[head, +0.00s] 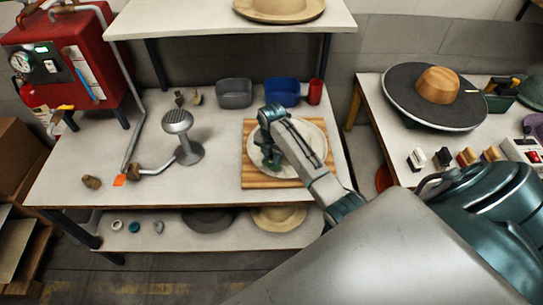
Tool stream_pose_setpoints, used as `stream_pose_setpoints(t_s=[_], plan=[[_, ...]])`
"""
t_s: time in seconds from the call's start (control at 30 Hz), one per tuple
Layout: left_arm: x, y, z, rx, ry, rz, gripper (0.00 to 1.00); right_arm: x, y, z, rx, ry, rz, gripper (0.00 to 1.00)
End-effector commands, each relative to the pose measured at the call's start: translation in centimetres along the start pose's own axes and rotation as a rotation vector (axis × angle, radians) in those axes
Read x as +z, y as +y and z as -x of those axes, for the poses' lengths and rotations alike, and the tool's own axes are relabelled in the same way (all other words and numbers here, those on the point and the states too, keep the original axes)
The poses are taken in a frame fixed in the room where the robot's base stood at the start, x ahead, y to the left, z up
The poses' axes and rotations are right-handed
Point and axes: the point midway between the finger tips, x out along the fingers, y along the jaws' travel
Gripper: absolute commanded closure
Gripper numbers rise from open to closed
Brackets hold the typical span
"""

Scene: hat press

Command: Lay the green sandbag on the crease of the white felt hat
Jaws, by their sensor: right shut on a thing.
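The white felt hat (316,138) lies on a slatted wooden board (250,181) on the workbench. My right arm reaches in from the lower right and covers much of the hat. My right gripper (269,155) is over the left part of the hat, pointing down, and shut on the green sandbag. The sandbag shows only as a dark green patch under the jaws and is hard to tell from the teal gripper. The crease is hidden or too small to make out. I cannot tell whether the sandbag touches the hat. My left gripper is not in view.
A metal steam stand (177,122) and a curved pipe stand left of the board. A grey bin (234,93), a blue bin (282,92) and a red cup (315,92) line the back. A side table at right holds a dark round-brimmed form (405,92) and brushes.

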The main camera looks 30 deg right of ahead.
Motion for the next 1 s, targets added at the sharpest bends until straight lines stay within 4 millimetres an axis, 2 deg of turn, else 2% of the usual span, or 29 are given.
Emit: stream_pose_setpoints(t_s=[0.4, 0.43, 0.53, 0.57, 0.83, 1.0], plan=[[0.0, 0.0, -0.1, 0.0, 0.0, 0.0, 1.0, -0.01, 0.01, -0.43, 0.0, 0.0, 0.0, 0.93], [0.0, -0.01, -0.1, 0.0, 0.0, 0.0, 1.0, -0.01, 0.02, -0.43, 0.0, 0.0, 0.0, 0.75], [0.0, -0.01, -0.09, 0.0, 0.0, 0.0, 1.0, -0.01, 0.01, -0.41, 0.0, 0.0, 0.0, 0.55], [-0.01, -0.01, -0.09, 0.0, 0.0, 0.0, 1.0, -0.01, 0.01, -0.42, 0.0, 0.0, 0.0, 0.52], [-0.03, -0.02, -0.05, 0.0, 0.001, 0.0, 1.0, -0.02, -0.02, -0.4, -0.001, 0.0, 0.0, 0.52], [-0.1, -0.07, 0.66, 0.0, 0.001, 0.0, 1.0, -0.01, -0.01, 0.55, 0.0, 0.0, 0.0, 0.52]])
